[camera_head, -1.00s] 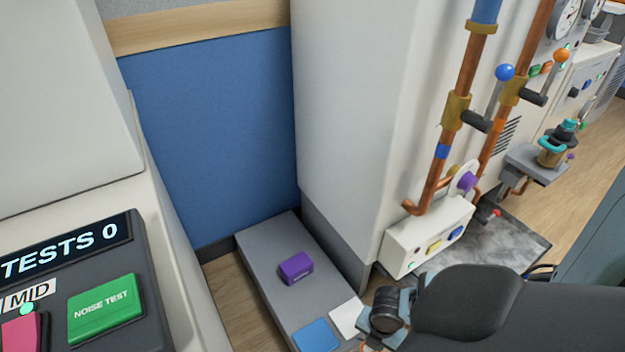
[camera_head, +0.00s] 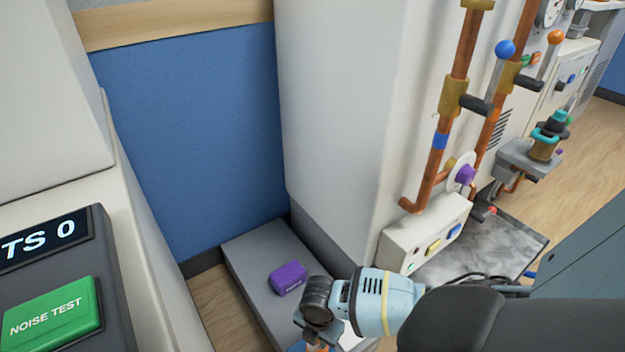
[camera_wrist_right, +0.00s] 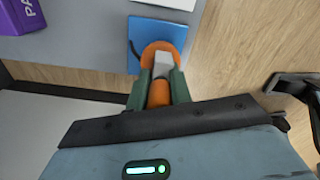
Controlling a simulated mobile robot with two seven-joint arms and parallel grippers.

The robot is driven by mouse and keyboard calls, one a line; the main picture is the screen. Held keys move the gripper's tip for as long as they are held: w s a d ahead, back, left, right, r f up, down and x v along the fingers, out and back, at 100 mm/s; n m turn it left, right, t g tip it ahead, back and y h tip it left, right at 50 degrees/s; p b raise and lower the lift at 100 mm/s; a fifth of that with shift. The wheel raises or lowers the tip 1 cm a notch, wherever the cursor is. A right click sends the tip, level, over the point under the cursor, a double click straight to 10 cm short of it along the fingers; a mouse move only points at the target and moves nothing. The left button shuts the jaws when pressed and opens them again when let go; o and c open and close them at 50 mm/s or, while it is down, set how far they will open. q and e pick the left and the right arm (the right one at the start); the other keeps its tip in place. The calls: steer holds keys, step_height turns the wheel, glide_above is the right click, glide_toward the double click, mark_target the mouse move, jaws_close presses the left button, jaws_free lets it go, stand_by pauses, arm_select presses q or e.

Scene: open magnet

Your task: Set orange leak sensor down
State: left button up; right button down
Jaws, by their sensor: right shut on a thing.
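My right gripper (camera_wrist_right: 158,92) is shut on the orange leak sensor (camera_wrist_right: 158,50), which has a rounded orange end and a grey part between the fingers. In the wrist view the sensor overlaps the blue square pad (camera_wrist_right: 178,33). I cannot tell whether it touches the pad or hangs just above it. In the head view my right gripper (camera_head: 318,342) reaches down at the bottom edge, over the grey platform (camera_head: 250,245), and mostly hides the pad. My left gripper is not in view.
A purple block (camera_head: 288,278) lies on the platform, left of my right wrist. A white pad (camera_wrist_right: 165,3) lies beside the blue one. A tall white cabinet (camera_head: 335,110) stands behind. Copper pipes (camera_head: 450,110) and a white valve box (camera_head: 425,240) stand to the right.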

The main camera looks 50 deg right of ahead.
steer(key=shift+w+a, duration=0.2)
steer(key=shift+w, duration=0.2)
steer(key=f+b, duration=0.1)
steer(key=f, duration=0.1)
steer(key=f+b, duration=0.1)
steer(key=shift+w+a+f+b, duration=0.1)
steer(key=shift+w+f+b, duration=0.1)
steer(key=shift+f+b, duration=0.2)
steer(key=shift+r, duration=0.15)
steer(key=c, duration=1.3)
jaws_free()
steer(key=shift+o, duration=0.2)
